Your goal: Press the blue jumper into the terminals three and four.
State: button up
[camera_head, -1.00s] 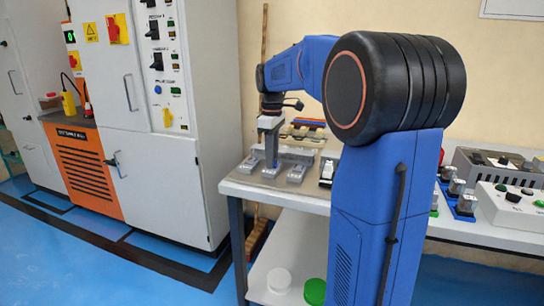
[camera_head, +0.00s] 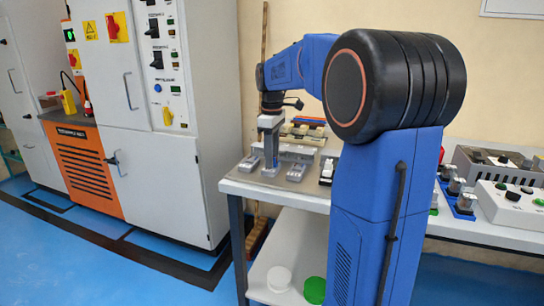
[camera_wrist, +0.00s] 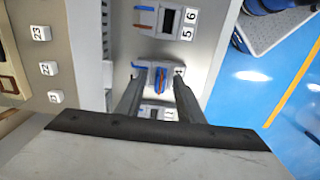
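My gripper (camera_head: 271,165) points down at a row of grey terminal blocks on the bench. In the wrist view its two dark fingers (camera_wrist: 158,82) straddle the middle block (camera_wrist: 150,88), with a visible gap between them. A "4" label shows at this block's right; a finger covers the place where a "3" could be. A small blue and orange piece (camera_wrist: 160,77), apparently the jumper, lies between the fingertips over the block. I cannot tell whether the fingers touch it or how deep it sits.
Another block (camera_wrist: 165,18), labelled 5 and 6, lies above in the wrist view. A further block (camera_wrist: 157,112) lies below, partly hidden. White numbered cubes (camera_wrist: 48,68) stand at left. A black and white device (camera_head: 327,171) stands right of the blocks in the head view.

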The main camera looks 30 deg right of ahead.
notch_tip(320, 180, up, 17)
jog(key=shift+r, duration=0.2)
dwell(0.6)
jog(key=shift+a, duration=0.1)
jog(key=s+a+f+m+t, duration=0.1)
jog(key=s+a+f+m, duration=0.1)
jog(key=s+a+f, duration=0.3)
jog(key=s+a+f+m+t, duration=0.2)
jog(key=s+a+f, duration=0.3)
jog(key=s+f, duration=0.9)
jog(key=s+a+f+m+t, duration=0.1)
jog(key=s+a+f+m, duration=0.2)
jog(key=s+f, duration=0.6)
jog(key=s+a, duration=0.2)
jog(key=shift+a+f+m+t, duration=0.15)
jog(key=shift+a+m+t, duration=0.15)
jog(key=shift+t, duration=0.1)
jog(key=shift+s+d, duration=0.1)
jog(key=shift+s, duration=0.05)
